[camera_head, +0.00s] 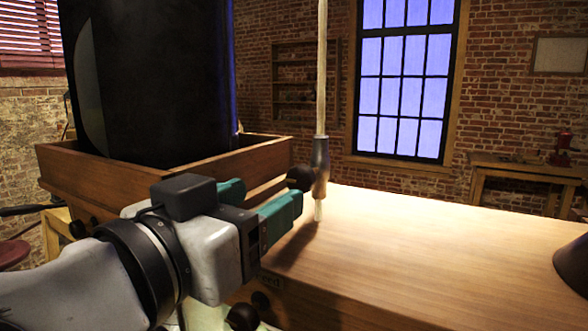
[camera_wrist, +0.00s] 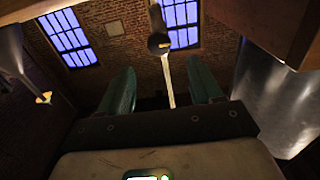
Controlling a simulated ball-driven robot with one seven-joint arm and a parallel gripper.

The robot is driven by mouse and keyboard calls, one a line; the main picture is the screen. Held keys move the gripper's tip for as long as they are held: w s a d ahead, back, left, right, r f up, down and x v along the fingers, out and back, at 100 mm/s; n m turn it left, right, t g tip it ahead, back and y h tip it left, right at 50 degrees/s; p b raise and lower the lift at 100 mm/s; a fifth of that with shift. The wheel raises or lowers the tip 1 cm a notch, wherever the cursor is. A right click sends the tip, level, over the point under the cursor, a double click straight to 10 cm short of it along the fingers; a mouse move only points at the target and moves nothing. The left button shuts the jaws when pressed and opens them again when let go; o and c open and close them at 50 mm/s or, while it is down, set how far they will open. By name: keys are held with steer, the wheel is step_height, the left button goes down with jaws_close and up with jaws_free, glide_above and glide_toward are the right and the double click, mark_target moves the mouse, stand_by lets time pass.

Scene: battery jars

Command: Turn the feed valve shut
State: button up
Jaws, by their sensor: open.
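The feed valve is a grey metal fitting (camera_head: 321,165) on a pale vertical tube (camera_head: 320,70), with a round dark knob (camera_head: 299,178) on its left side. My gripper (camera_head: 268,194) has teal fingers and is open and empty. Its fingertips point toward the knob and sit just left of it. In the wrist view, the knob (camera_wrist: 159,43) shows end-on, beyond and above the fingertips of my gripper (camera_wrist: 165,82), roughly midway between them sideways. I see no clear contact. Which way the valve is turned cannot be told.
A large dark tank (camera_head: 155,80) stands in a wooden tray (camera_head: 262,157) behind my gripper. The wooden tabletop (camera_head: 430,250) is mostly bare to the right. A dark flared object (camera_head: 573,264) stands at its right edge. A side bench (camera_head: 520,170) is farther back.

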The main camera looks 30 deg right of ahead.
mark_target(296, 180)
steer(key=p+x, duration=0.2)
steer(key=x, duration=0.8)
steer(key=shift+p, duration=0.35)
steer(key=c, duration=1)
steer(key=shift+f, duration=0.1)
